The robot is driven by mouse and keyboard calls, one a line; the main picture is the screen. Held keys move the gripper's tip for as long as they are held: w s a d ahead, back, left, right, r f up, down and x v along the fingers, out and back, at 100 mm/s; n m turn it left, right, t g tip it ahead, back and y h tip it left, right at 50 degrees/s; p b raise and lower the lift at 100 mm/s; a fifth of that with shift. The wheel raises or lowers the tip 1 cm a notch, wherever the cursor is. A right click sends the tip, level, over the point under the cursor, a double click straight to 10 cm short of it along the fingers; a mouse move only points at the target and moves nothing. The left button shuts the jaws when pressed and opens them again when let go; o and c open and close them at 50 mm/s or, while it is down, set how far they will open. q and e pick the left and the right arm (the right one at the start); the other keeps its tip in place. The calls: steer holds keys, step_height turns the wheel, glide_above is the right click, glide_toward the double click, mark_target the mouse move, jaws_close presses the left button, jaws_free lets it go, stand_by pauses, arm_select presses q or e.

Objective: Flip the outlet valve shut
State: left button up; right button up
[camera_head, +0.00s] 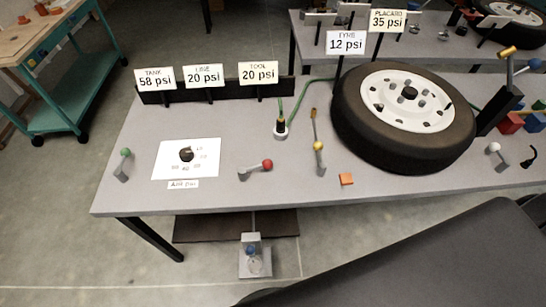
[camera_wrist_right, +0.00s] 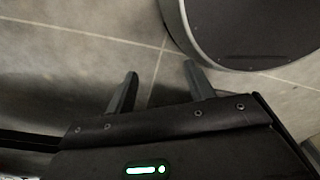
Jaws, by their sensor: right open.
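Several small ball-ended levers stand on the grey table (camera_head: 225,192); I cannot read which one is the outlet valve. A green-ball lever (camera_head: 125,154) is at the left end. A red-ball lever (camera_head: 266,165) lies low with its arm to the right, right of the dial. A yellow-ball lever (camera_head: 319,147) stands beside the tyre, and a white-ball lever (camera_head: 494,148) is at the right. My right gripper (camera_wrist_right: 160,68) is open and empty above the floor in the right wrist view, away from the levers. My left gripper is in neither view.
A white dial card (camera_head: 170,160) lies at the table's left. A tyre (camera_head: 403,150) with a white wheel lies on the right half. Signs reading tank 58 psi (camera_head: 155,78), line 20 psi and tool 20 psi stand behind. An orange block (camera_head: 346,179) is near the front edge.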

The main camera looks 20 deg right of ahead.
steer(key=w+a+r+t+p, duration=0.1)
steer(key=w+a+r, duration=0.1)
steer(key=w+r, duration=0.75)
steer(key=w+a+r+t+p, duration=0.1)
steer(key=w+a+r, duration=0.2)
steer(key=w+r, duration=0.6)
steer(key=w+a+r+n+t+y+p, duration=0.15)
steer(key=w+r, duration=0.25)
steer(key=r, duration=0.6)
steer(key=w+a+r+n+t, duration=0.1)
steer(key=w+a+r+n, duration=0.15)
steer(key=r, duration=0.65)
steer(key=w+a+r+n+t+y, duration=0.15)
steer(key=w+r, duration=0.25)
steer(key=r, duration=0.6)
steer(key=w+a+r+n+y, duration=0.3)
steer(key=w+a+n+y, duration=0.1)
steer(key=w+a+n, duration=0.55)
steer(key=n+g+h, duration=0.2)
steer(key=n+g, duration=0.1)
steer(key=g, duration=0.3)
glide_toward(269, 161)
arm_select(q)
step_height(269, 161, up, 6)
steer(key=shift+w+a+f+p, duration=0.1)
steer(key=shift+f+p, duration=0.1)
steer(key=shift+p, duration=0.7)
arm_select(e)
steer(key=x, duration=1)
steer(key=shift+d, duration=0.1)
